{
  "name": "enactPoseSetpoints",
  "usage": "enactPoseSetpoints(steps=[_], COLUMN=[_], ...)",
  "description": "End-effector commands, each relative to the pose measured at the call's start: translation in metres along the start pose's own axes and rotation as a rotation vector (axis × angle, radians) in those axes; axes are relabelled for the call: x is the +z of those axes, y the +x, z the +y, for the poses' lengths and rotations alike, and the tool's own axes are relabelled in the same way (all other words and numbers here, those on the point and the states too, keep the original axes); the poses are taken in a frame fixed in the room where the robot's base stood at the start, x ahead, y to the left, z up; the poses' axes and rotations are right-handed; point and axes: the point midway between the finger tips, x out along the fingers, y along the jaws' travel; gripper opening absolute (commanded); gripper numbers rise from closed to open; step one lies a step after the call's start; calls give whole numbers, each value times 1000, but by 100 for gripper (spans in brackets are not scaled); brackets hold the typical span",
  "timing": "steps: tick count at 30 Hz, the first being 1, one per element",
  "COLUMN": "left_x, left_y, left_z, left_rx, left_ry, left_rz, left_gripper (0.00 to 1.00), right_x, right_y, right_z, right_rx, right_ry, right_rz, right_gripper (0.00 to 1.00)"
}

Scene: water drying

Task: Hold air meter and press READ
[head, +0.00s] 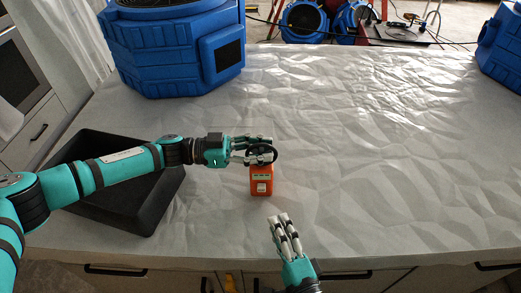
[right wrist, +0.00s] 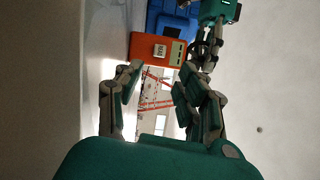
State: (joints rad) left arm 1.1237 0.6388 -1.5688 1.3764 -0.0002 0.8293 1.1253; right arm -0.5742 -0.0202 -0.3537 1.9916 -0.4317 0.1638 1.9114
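The air meter (head: 262,183) is a small orange box with a pale display and a white button on its face. My left gripper (head: 262,150) reaches in from the left, its fingers closed around the meter's dark top end. My right gripper (head: 279,218) is below the meter in the head view, apart from it and pointing toward it. In the right wrist view the meter (right wrist: 146,52) lies beyond the spread, empty fingertips of my right gripper (right wrist: 162,74). Whether the meter touches the table is unclear.
A black tray (head: 160,212) sits on the table, under my left arm. A large blue machine (head: 175,55) stands at the back left, and another (head: 503,50) at the right edge. The plastic-covered table (head: 400,160) is clear to the right.

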Motion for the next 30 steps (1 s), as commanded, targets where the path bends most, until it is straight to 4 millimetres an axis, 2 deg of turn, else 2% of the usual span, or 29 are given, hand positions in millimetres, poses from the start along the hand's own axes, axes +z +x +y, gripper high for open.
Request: enactPoseSetpoints(steps=[1,4,9,18,30], left_x=[0,0,0,0,0], left_y=[0,0,0,0,0], left_z=[0,0,0,0,0], left_rx=[0,0,0,0,0], left_ry=[0,0,0,0,0], left_rz=[0,0,0,0,0], left_gripper=[14,1,0,0,0], right_x=[0,0,0,0,0], right_y=[0,0,0,0,0], right_z=[0,0,0,0,0], right_rx=[0,0,0,0,0], right_ry=[0,0,0,0,0], right_rz=[0,0,0,0,0], right_gripper=[38,38,38,1,0])
